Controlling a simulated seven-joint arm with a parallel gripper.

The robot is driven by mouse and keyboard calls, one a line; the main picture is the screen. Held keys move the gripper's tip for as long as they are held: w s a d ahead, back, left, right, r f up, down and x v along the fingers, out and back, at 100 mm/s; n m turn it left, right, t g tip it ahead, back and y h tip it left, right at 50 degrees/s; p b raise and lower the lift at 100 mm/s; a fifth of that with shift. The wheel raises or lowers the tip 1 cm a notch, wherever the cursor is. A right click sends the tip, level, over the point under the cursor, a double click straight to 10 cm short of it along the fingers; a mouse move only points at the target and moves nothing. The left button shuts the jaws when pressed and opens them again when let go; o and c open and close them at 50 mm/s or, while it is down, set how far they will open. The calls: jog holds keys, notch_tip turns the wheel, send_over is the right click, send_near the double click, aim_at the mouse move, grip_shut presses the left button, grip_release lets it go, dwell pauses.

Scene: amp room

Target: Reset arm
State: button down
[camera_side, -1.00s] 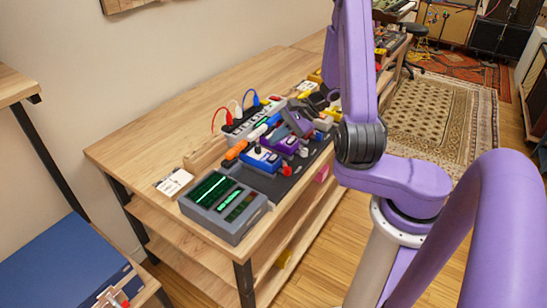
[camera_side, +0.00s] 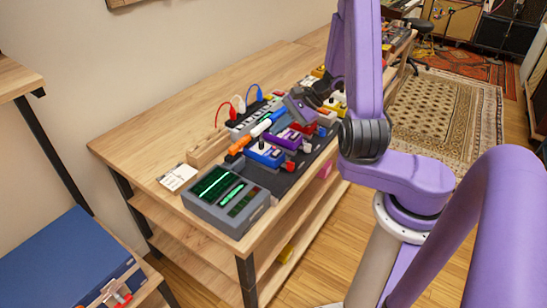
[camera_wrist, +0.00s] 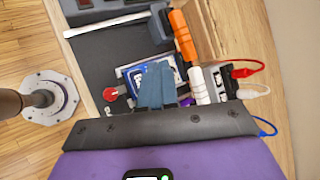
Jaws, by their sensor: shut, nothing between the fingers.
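My gripper shows in the wrist view with its two blue-grey fingers (camera_wrist: 157,70) together and nothing held between them. The fingertips appear over a blue pedal (camera_wrist: 140,82) and hide part of it; I cannot tell the exact height. In the side view my purple arm comes down over the bench, and its grey end is among the pedals, partly hidden by my own links. The blue pedal (camera_side: 264,154) stands on the dark board there, with a purple pedal (camera_side: 284,138) behind it.
A grey box with green screens (camera_side: 226,200) stands at the bench's near end. An orange-tipped item (camera_wrist: 182,36) and a white cylinder (camera_wrist: 198,86) lie beside the pedals. Red, white and blue cables (camera_side: 240,103) arch behind. The wooden bench top (camera_side: 170,125) is clear at left.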

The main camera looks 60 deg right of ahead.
jog(key=s+a+r+n+g, duration=0.2)
jog(key=a+r+n+g, duration=0.15)
jog(key=a+n, duration=0.35)
jog(key=s+a+r+n+g, duration=0.2)
jog(key=s+a+n+g, duration=0.1)
jog(key=a+n+g, duration=0.3)
jog(key=s+a+r+n+t+h, duration=0.1)
jog(key=s+r+n+h, duration=0.1)
jog(key=s+n, duration=0.7)
jog(key=s+a+r+n+t+h, duration=0.1)
jog(key=s+r+n+t+h, duration=0.1)
jog(key=s+n, duration=0.7)
jog(key=shift+r+h, duration=0.55)
jog(key=shift+h, duration=0.35)
